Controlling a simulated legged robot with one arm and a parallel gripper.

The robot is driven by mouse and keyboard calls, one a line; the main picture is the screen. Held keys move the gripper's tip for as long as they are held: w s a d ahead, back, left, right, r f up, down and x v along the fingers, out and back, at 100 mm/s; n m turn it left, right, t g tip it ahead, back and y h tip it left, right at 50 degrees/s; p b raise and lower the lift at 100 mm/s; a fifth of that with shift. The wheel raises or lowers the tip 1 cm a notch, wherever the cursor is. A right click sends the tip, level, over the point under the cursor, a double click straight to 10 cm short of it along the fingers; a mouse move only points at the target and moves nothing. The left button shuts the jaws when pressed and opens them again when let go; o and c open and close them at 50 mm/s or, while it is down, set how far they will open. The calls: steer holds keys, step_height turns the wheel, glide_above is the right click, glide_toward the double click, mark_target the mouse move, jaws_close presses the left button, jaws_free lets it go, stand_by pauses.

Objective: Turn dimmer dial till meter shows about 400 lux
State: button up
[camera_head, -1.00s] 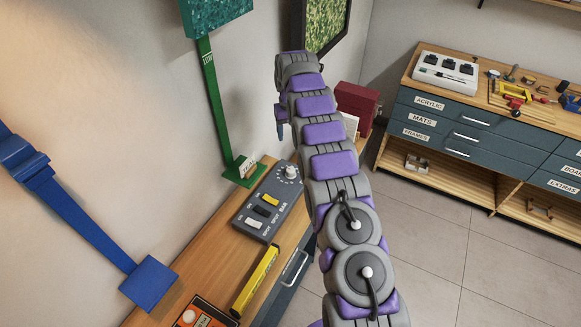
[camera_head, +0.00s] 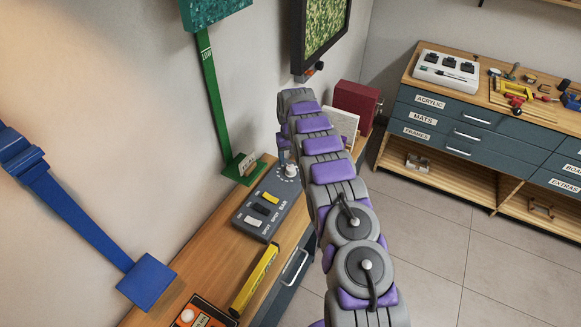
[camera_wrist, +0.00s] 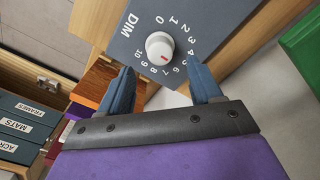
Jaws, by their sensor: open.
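The white dimmer dial (camera_wrist: 159,46) sits on a grey control box (camera_head: 262,222) on the wooden bench. In the wrist view numbers ring it, with "DIM" beside them, and its red mark points roughly at 6 or 7. The dial also shows in the head view (camera_head: 291,170). My gripper (camera_wrist: 160,80) is open, with its blue fingers spread just short of the dial, one toward each side, and nothing between them. An orange and black device (camera_head: 205,312) with a white dome, possibly the meter, is cut off at the bottom edge; no reading is visible.
The box has several rocker switches. A yellow bar (camera_head: 256,278) lies in front of it. A green stand (camera_head: 215,110) and a blue stand (camera_head: 148,280) rise along the wall. A dark red box (camera_head: 357,104) stands behind my arm.

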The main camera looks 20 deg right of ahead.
mark_target(290, 167)
step_height(290, 167, down, 5)
steer(key=shift+f+b, duration=0.15)
steer(key=shift+b, duration=0.15)
steer(key=shift+c, duration=0.3)
steer(key=c, duration=1)
steer(key=shift+m, duration=0.3)
steer(key=m+p, duration=0.2)
steer(key=m, duration=0.1)
steer(key=shift+m, duration=0.4)
steer(key=m+p, duration=0.1)
steer(key=m, duration=0.4)
steer(key=shift+m, duration=0.3)
